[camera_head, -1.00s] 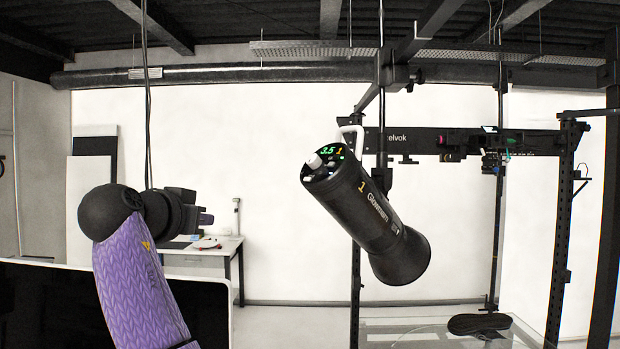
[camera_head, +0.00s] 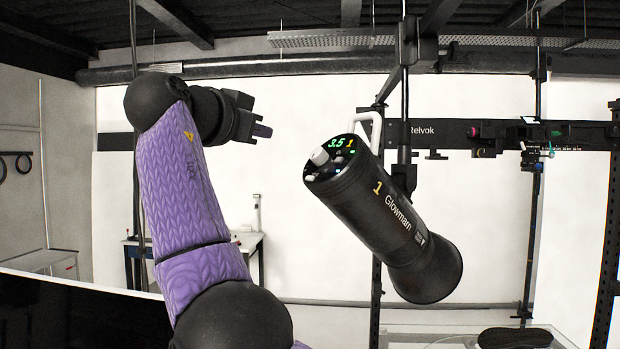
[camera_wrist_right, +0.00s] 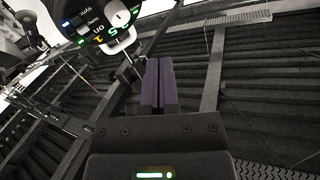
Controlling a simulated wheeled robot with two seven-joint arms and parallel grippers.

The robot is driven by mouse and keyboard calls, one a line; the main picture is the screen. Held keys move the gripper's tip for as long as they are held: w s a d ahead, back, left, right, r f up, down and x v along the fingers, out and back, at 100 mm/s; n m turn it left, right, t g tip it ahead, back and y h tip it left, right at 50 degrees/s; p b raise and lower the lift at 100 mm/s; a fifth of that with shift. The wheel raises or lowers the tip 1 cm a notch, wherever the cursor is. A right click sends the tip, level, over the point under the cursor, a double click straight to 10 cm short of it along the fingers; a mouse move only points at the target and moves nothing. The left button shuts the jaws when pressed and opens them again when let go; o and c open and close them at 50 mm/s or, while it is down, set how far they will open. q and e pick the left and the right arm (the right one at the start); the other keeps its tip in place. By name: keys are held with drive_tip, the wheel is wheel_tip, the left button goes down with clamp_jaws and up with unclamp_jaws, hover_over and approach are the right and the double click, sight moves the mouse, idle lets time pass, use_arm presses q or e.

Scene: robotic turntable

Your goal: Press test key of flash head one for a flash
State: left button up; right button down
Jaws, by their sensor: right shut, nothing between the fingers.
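Flash head one (camera_head: 392,222) is a black cylinder marked "1" and "Glowman", hanging tilted from the rig. Its control panel (camera_head: 333,160) faces up and left, with a green "3.5", a yellow "1", a white knob (camera_head: 319,156) and small lit keys. Which key is the test key cannot be told for sure. The panel also shows upside down at the top of the right wrist view (camera_wrist_right: 98,24). My right gripper (camera_head: 262,130) is shut and empty, left of the panel and slightly higher in the picture, apart from it. Its closed purple fingers show in the wrist view (camera_wrist_right: 159,84). My left gripper is out of view.
A white handle (camera_head: 375,125) loops behind the panel's upper edge. A black rail marked "Relvok" (camera_head: 455,135) and a vertical pole (camera_head: 404,95) stand behind the head. A table (camera_head: 245,238) is in the background. Open space separates my gripper from the panel.

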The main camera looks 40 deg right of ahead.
sight(311, 173)
drive_tip(key=s+d+f+b, duration=0.1)
drive_tip(key=d+f, duration=0.4)
drive_tip(key=shift+s+d+f+b, duration=0.15)
drive_tip(key=shift+d+b, duration=0.15)
drive_tip(key=shift+d, duration=0.05)
drive_tip(key=shift+d+f, duration=0.1)
idle(1.8)
drive_tip(key=shift+d+f, duration=0.2)
drive_tip(key=shift+d, duration=0.05)
drive_tip(key=shift+s+d+f+b, duration=0.1)
drive_tip(key=shift+d+f+b, duration=0.15)
drive_tip(key=shift+b, duration=0.05)
idle(0.6)
drive_tip(key=shift+a+r, duration=0.1)
drive_tip(key=shift+a+r+p, duration=0.45)
drive_tip(key=shift+a+p, duration=0.05)
drive_tip(key=shift+p, duration=0.15)
